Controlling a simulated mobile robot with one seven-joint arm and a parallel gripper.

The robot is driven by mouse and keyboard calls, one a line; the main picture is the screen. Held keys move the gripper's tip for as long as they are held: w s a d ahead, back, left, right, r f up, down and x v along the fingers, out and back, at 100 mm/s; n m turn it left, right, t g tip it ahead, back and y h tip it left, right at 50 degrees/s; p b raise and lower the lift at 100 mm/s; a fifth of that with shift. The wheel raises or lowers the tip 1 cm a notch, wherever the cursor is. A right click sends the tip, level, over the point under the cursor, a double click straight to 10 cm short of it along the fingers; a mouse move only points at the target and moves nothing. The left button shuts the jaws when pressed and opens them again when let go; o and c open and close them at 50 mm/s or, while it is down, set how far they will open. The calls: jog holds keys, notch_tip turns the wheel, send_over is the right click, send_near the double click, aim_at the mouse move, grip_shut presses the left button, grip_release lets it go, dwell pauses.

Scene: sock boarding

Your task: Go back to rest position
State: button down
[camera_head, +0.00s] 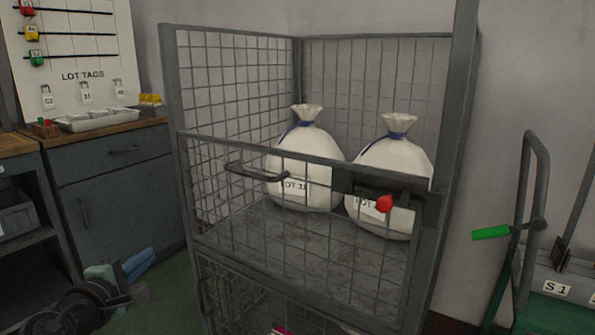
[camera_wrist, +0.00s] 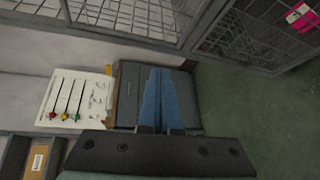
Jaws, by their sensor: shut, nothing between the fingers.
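My gripper (camera_head: 140,264) is at the lower left of the head view, low in front of the grey cabinet and left of the wire cage (camera_head: 184,200). Its blue fingers also show in the wrist view (camera_wrist: 160,98), side by side and shut with nothing between them. Two white tied sacks, one with a LOT 31 label (camera_head: 303,165) and one partly hidden behind the latch (camera_head: 395,160), stand inside the cage. The cage's front gate, with a grey handle (camera_head: 256,173) and a red knob (camera_head: 384,204), looks closed.
A grey cabinet (camera_head: 120,195) with a wooden top holds a tray (camera_head: 100,120) below the LOT TAGS board (camera_head: 80,40). A cart with a green grip (camera_head: 491,233) stands at the right. Green floor (camera_wrist: 240,115) is clear beside the gripper.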

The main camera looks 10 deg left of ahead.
jog(key=s+d+r+m+t+y+p, duration=0.1)
jog(key=d+r+m+t+p, duration=0.15)
jog(key=d+r+m, duration=0.65)
jog(key=d+r+m+t+p, duration=0.1)
jog(key=d+r+m+t, duration=0.2)
jog(key=d+r, duration=1.15)
jog(key=s+d+r+m+t+h+p, duration=0.25)
jog(key=s+d+r+m, duration=0.25)
jog(key=s+d+r, duration=0.35)
jog(key=s+d+r+m+t+h+p, duration=0.1)
jog(key=s+d+r+m+t, duration=0.3)
jog(key=s+r, duration=0.6)
notch_tip(320, 180, up, 40)
jog(key=d+p, duration=0.1)
jog(key=p, duration=3.6)
jog(key=shift+w+f, duration=0.15)
jog(key=shift+w, duration=0.05)
jog(key=shift+d+y, duration=0.1)
jog(key=shift+y, duration=0.15)
